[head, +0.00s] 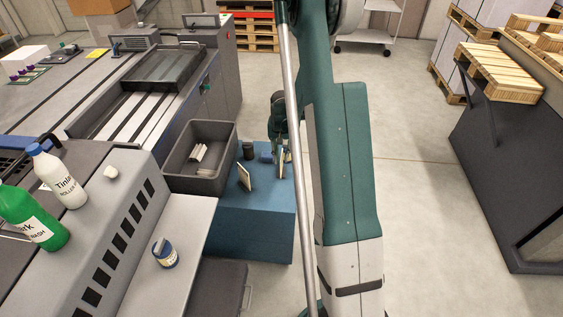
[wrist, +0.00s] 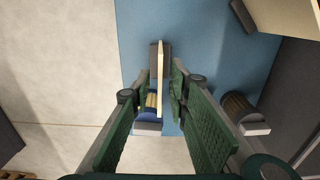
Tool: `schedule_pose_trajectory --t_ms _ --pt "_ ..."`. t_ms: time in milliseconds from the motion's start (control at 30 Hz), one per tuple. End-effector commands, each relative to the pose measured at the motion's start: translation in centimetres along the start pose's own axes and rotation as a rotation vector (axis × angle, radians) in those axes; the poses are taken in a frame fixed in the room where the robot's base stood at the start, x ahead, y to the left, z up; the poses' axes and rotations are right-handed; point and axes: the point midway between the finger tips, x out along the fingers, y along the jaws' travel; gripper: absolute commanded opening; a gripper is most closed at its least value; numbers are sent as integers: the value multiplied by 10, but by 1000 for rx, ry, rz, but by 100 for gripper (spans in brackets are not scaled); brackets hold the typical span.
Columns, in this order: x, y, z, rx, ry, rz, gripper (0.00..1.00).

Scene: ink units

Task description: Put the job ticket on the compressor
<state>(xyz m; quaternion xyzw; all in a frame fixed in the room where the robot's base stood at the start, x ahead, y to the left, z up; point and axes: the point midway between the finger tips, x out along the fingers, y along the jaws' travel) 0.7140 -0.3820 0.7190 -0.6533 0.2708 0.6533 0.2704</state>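A thin cream card (wrist: 162,70), possibly the job ticket, stands on edge in a small dark holder on a blue box (head: 255,215). It also shows in the head view (head: 281,167), under my gripper. My gripper (wrist: 160,82) points down with its green-padded fingers apart, one on each side of the card. I see a gap on both sides; the exact fingertip depth is unclear. A second cream card (head: 244,174) stands in a dark holder near the box's left side. I cannot tell for sure which thing is the compressor.
A dark cylinder (head: 248,150) and a small blue item (head: 266,157) stand near the cards. A grey bin (head: 180,160) with pale items adjoins on the left. Bottles (head: 60,175) and a tin (head: 165,253) stand on the grey machine. Open floor lies to the right.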

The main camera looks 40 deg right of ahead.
Motion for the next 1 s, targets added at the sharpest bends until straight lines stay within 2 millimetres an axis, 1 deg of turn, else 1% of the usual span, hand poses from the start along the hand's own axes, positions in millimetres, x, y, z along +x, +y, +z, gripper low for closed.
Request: schedule_pose_trajectory --t_ms 33,200,400,567,1000 --pt "-9 0 0 0 0 0 18" --pt "-30 0 0 0 0 0 18" --pt "-43 0 0 0 0 0 18" --pt "-46 0 0 0 0 0 18" --pt "-46 0 0 0 0 0 18"
